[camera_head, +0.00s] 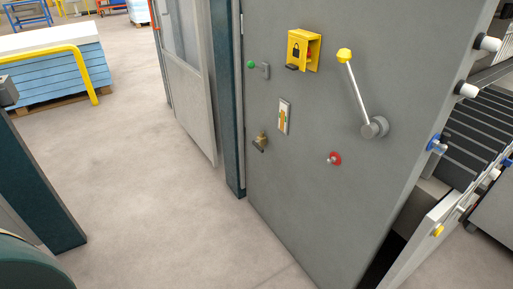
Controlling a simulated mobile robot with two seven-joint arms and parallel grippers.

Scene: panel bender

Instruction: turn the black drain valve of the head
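I cannot make out a clear black drain valve in the head camera view. A small brass-coloured fitting with a dark part (261,141) sits low on the left of the grey machine panel (310,190); it is too small to tell what it is. A red knob (334,158) is on the panel's lower middle. Neither of my grippers is in view.
The panel also carries a yellow lock box (304,50), a yellow-tipped lever (358,90) and a green button (251,65). Dark slatted surfaces (480,135) lie at right. A blue sheet stack (55,75) with a yellow rail stands at left. The floor between is clear.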

